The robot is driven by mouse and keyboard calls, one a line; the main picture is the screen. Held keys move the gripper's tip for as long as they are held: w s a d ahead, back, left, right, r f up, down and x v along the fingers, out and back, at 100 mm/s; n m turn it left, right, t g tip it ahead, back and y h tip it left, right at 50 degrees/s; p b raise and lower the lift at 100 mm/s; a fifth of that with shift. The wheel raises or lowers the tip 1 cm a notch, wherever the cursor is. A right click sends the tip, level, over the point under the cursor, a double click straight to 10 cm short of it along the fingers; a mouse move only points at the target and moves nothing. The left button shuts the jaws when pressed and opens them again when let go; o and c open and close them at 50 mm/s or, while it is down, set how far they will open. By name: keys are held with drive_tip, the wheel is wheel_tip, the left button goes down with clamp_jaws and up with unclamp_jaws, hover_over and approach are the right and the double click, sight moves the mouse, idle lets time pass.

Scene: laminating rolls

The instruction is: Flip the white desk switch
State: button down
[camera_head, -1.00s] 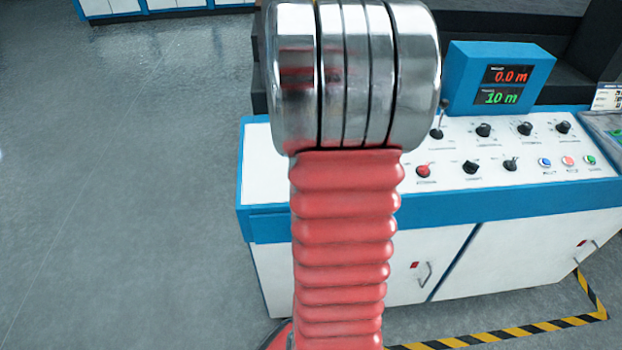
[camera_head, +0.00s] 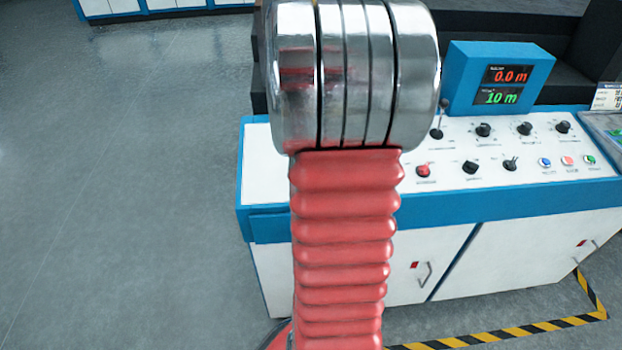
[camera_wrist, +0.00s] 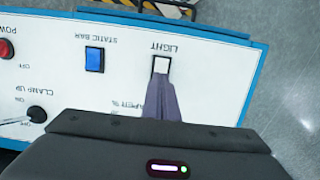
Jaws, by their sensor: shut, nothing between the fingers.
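The white switch (camera_wrist: 161,65), labelled LIGHT, sits on the white desk panel and shows upside down in the wrist view. My gripper (camera_wrist: 161,84) is shut and empty, its narrow dark fingers pointing at the switch from below in the picture. The fingertips overlap the lower edge of the switch in the picture; I cannot tell whether they touch it. In the head view my arm hides the left part of the desk (camera_head: 530,190), and neither the white switch nor the gripper shows there.
A blue switch (camera_wrist: 94,60) labelled STATIC BAR stands beside the white one. A red knob (camera_wrist: 6,48) and a lever (camera_wrist: 37,114) are at the panel's left in the wrist view. A blue display box (camera_head: 500,80) stands on the desk. Open floor (camera_head: 120,200) lies left.

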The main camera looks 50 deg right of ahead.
drive_tip(key=shift+f, duration=0.7)
idle(0.6)
wheel_tip(320, 180, up, 7)
idle(1.1)
idle(0.5)
